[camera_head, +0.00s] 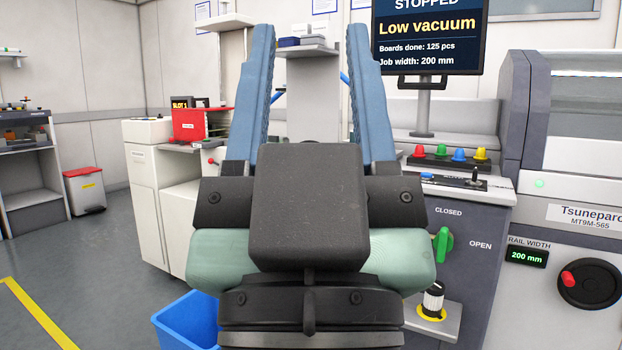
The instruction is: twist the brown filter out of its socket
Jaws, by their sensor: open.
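My gripper (310,38) fills the middle of the view, with its two blue fingers pointing up and spread wide apart. Nothing shows held between them. A small white and black cylinder (433,299) stands upright in a yellow ring (431,315) on a small grey shelf, below and right of my gripper's fingers. It looks like a filter in its socket, but I see no brown on it. No clearly brown filter shows; my gripper hides part of the scene. My gripper is apart from the cylinder.
A green valve handle (441,246) sits above the cylinder, between CLOSED and OPEN labels. A screen (430,35) reads "STOPPED, Low vacuum". A blue bin (185,322) stands lower left. A red box (188,124) sits on the left cabinet. Floor at left is open.

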